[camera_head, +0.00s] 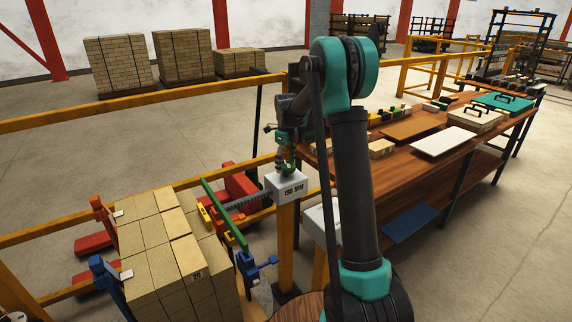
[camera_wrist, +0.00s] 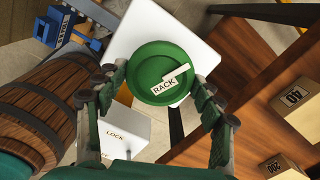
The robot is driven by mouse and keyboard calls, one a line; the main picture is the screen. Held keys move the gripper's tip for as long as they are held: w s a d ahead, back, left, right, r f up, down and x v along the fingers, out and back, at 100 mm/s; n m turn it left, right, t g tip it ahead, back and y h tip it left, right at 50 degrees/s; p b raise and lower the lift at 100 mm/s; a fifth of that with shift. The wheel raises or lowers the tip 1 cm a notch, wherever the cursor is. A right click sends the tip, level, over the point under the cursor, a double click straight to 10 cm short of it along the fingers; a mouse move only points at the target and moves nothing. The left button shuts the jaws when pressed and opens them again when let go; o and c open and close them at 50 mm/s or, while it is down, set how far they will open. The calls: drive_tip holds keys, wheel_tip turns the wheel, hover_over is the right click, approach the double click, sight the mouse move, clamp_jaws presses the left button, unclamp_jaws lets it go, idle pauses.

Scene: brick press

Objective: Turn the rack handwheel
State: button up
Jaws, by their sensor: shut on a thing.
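The rack handwheel (camera_wrist: 158,60) is a round green wheel with a white RACK label. It sits on a white box top in the wrist view. My gripper (camera_wrist: 161,78) is shut on the wheel, with one finger at its left rim and the other at its right rim. In the head view my gripper (camera_head: 286,160) reaches down over the white-topped yellow post (camera_head: 287,187) marked 190 MM. There the wheel is small and largely hidden by my gripper.
A white box labelled LOCK (camera_wrist: 115,132) and a wooden barrel (camera_wrist: 38,112) lie close by in the wrist view. A wooden workbench (camera_head: 425,172) stands to the right. A brick stack (camera_head: 160,250) stands at the lower left, near yellow rails.

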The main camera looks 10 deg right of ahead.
sight(286, 165)
drive_tip(key=o, duration=1.2)
drive_tip(key=shift+c, duration=0.2)
wheel_tip(286, 165, up, 12)
